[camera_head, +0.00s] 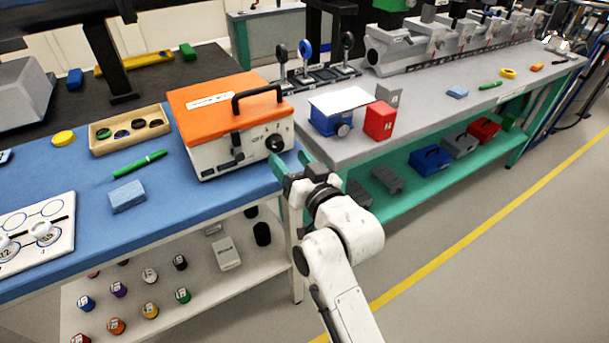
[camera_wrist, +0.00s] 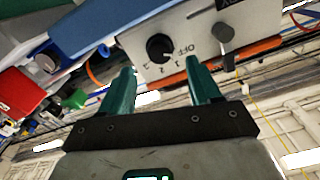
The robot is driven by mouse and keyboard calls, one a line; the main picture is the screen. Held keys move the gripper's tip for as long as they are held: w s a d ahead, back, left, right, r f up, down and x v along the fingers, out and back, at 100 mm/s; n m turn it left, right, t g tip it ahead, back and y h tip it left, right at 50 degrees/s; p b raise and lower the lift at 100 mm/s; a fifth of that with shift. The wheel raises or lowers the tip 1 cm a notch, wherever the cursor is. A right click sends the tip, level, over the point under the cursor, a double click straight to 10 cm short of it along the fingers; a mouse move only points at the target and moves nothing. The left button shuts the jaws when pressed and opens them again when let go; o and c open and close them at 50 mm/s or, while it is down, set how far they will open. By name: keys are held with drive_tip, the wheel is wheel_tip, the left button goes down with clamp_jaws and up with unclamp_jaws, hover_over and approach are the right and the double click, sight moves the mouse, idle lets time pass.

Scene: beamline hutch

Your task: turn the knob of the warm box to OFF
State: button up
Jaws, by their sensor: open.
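The warm box (camera_head: 240,150) has an orange lid with a black handle and a white front, and stands at the right end of the blue bench mat. Its black round knob (camera_head: 275,143) is on the front beside the OFF mark. In the wrist view the knob (camera_wrist: 159,47) has OFF, 1, 2 and 3 around it; I cannot tell surely which mark its pointer faces. My gripper (camera_head: 290,161) is open and empty, just in front of the box. In the wrist view its green fingers (camera_wrist: 161,70) point toward the front panel, with the knob between their lines and apart from them.
A black latch (camera_wrist: 223,34) sits on the same front beside the knob. To the right, a grey bench holds a blue box (camera_head: 322,122) and a red box (camera_head: 380,120). A green marker (camera_head: 138,164) and a blue block (camera_head: 127,196) lie left. The floor in front is clear.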

drive_tip(key=v, duration=0.6)
drive_tip(key=shift+d+f, duration=0.1)
idle(0.3)
drive_tip(key=s+d+f+m+g+h+p, duration=0.1)
drive_tip(key=s+d+f+g+h+p, duration=0.25)
drive_tip(key=s+d+f, duration=0.5)
drive_tip(key=s+d+f+m+g+h+p, duration=0.1)
drive_tip(key=s+d+f+g+h, duration=0.1)
drive_tip(key=s+d, duration=0.5)
drive_tip(key=s+d+f+m+g+h+p, duration=0.1)
drive_tip(key=s+d+g, duration=0.4)
drive_tip(key=s, duration=0.6)
drive_tip(key=s+d+f+m+g+h+p, duration=0.1)
drive_tip(key=s+d+f+g+h, duration=0.2)
drive_tip(key=s+d, duration=0.6)
drive_tip(key=shift+s+f+h+p, duration=0.3)
drive_tip(key=shift+s+f+h, duration=0.1)
drive_tip(key=shift+f, duration=0.45)
drive_tip(key=shift+d+g, duration=0.1)
drive_tip(key=shift+g, duration=0.15)
